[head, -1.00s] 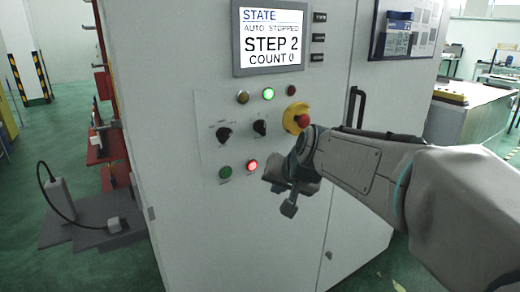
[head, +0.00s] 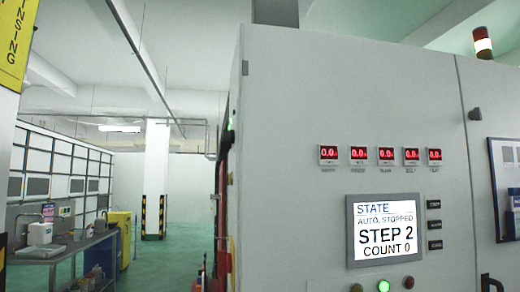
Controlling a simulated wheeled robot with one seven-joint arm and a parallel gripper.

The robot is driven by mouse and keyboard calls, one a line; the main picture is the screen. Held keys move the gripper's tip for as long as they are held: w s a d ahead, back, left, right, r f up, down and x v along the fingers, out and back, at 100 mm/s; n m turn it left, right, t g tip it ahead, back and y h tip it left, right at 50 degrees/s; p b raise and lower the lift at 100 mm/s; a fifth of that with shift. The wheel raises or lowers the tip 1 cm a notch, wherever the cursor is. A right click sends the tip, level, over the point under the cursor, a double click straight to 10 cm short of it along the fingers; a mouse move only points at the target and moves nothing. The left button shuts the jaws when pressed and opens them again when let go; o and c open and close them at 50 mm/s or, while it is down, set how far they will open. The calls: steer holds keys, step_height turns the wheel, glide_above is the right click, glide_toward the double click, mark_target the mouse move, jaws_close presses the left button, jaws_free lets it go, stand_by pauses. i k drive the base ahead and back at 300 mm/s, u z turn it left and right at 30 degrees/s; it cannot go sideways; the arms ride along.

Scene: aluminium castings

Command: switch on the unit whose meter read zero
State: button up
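A row of several small red digital meters (head: 385,154) is set high on the front of the grey cabinet (head: 290,200). Each seems to read 0.0, though the last digits are small and hard to make out. The labels below them are too small to read. Below is a screen (head: 385,232) showing STATE, AUTO STOPPED, STEP 2, COUNT 0. At the bottom edge a lit green lamp (head: 384,286) sits between an amber lamp (head: 357,288) and a red lamp (head: 409,282). The knobs and lower buttons are below the picture. My gripper is out of view.
A signal tower (head: 482,42) stands on top of the cabinet at right. A notice board (head: 506,188) hangs on its right door. Beyond the left side are a workbench (head: 60,252) with containers, a yellow cabinet (head: 121,236) and a striped pillar (head: 157,180). Green floor is open between.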

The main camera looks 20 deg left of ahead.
mark_target(229, 135)
steer(key=u, duration=0.55)
steer(key=k, duration=1.2)
steer(key=u, duration=1.1)
steer(key=i, duration=0.55)
steer(key=u, duration=0.5)
steer(key=i, duration=0.85)
steer(key=z, duration=0.9)
steer(key=i, duration=0.7)
steer(key=z, duration=0.7)
